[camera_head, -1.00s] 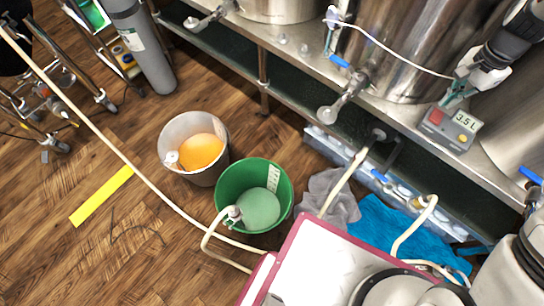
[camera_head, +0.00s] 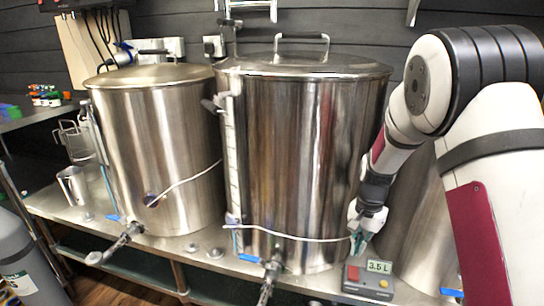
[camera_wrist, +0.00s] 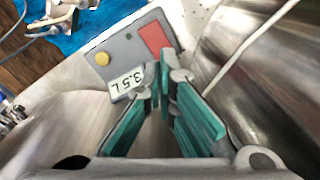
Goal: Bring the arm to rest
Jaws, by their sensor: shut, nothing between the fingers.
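My arm comes in from the right in the head view, folded at the elbow, with its wrist pointing down. My gripper (camera_head: 358,242) hangs above the steel bench, beside the lower right side of the middle kettle (camera_head: 300,160). In the wrist view my gripper (camera_wrist: 164,80) shows teal finger pads with the tips together and nothing between them. A grey control box (camera_head: 368,281) with a "3.5 L" display and a red button sits on the bench just below the gripper. The box also shows in the wrist view (camera_wrist: 122,52), just beyond the fingertips, and I cannot tell whether they touch it.
Another steel kettle (camera_head: 155,150) stands at the left, and a third is partly hidden behind my arm. A white tube (camera_head: 290,238) runs across the middle kettle near my gripper. A steel cup (camera_head: 72,185) and valves with blue handles are along the bench (camera_head: 205,245).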

